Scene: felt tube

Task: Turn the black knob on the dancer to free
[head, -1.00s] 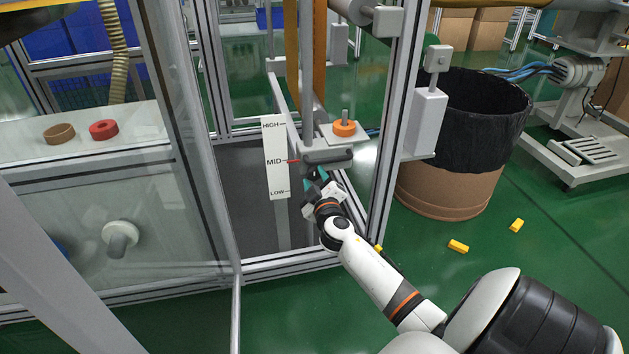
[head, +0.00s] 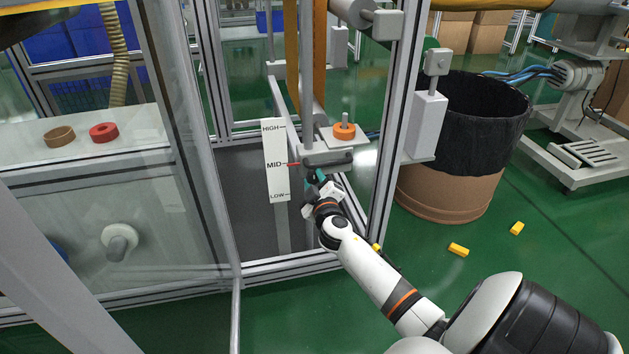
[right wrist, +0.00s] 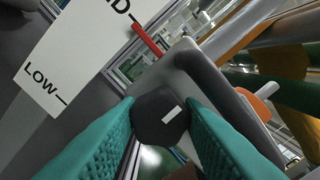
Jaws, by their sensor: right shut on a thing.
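The dancer has a plate with a dark grey bar handle (head: 328,160) and a red pointer (head: 293,164) beside MID on the white scale (head: 276,160). The black knob (right wrist: 160,118) shows in the right wrist view as a dark faceted knob with a white mark on its face. My right gripper (right wrist: 161,128) is shut on this knob, with a teal finger pad on each side. In the head view my right gripper (head: 316,178) is below the handle, and the knob is hard to make out there. No label reading free is legible. My left gripper is out of view.
An orange disc (head: 344,131) sits on the small plate above the handle. An upright frame post (head: 398,130) stands right of my wrist, and a glass panel (head: 120,200) is at left. A black-lined bin (head: 455,150) and yellow blocks (head: 458,249) are on the right.

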